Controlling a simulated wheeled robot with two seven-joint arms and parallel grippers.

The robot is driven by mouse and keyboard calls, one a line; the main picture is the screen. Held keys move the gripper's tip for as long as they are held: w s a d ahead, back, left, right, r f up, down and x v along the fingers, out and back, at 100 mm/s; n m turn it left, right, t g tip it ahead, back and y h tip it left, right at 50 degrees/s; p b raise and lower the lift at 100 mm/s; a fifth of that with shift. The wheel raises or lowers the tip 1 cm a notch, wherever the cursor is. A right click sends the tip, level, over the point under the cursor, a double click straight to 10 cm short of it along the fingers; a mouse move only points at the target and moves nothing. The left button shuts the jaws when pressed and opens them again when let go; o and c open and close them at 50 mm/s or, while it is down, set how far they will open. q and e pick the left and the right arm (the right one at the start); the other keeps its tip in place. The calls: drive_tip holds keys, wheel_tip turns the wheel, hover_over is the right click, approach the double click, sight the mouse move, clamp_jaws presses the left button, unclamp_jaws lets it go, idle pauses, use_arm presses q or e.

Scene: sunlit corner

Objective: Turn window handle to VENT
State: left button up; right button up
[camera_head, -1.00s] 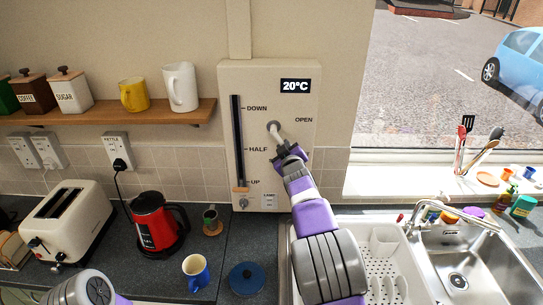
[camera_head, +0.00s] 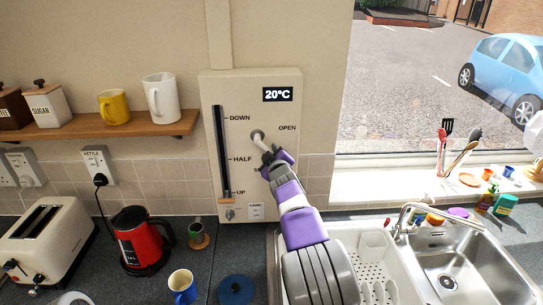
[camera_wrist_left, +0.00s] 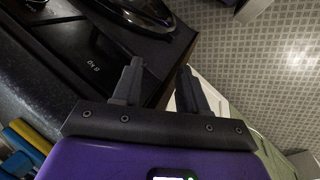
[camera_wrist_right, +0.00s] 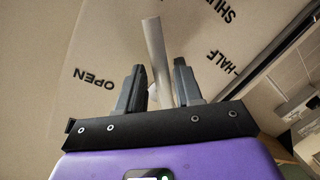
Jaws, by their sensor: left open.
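The handle (camera_head: 258,140) is a pale lever on a round grey boss on the cream wall panel (camera_head: 290,190). It points down and slightly right, below the OPEN mark. My right gripper (camera_head: 271,155) is at its lower end. In the right wrist view the pale handle (camera_wrist_right: 154,45) runs between the two fingers (camera_wrist_right: 160,68), which stand apart with a gap visible beside it. OPEN, HALF and part of SHUT show there; I see no VENT mark. My left gripper (camera_wrist_left: 160,65) is open and empty, low at the left, away from the panel.
A slider (camera_head: 222,160) marked DOWN, HALF and UP is left of the handle. The red kettle (camera_head: 140,238), blue mug (camera_head: 182,286) and blue lid (camera_head: 236,290) stand on the counter. The drainer and sink (camera_head: 450,265) are below right, by the window.

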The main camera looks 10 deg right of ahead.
drive_tip(key=shift+o, duration=0.3)
drive_tip(key=shift+s, duration=0.1)
drive_tip(key=s+b, duration=0.2)
drive_tip(key=s, duration=0.5)
drive_tip(key=shift+s+a+r, duration=0.2)
drive_tip(key=shift+a+r, duration=0.05)
drive_tip(key=shift+r, duration=0.2)
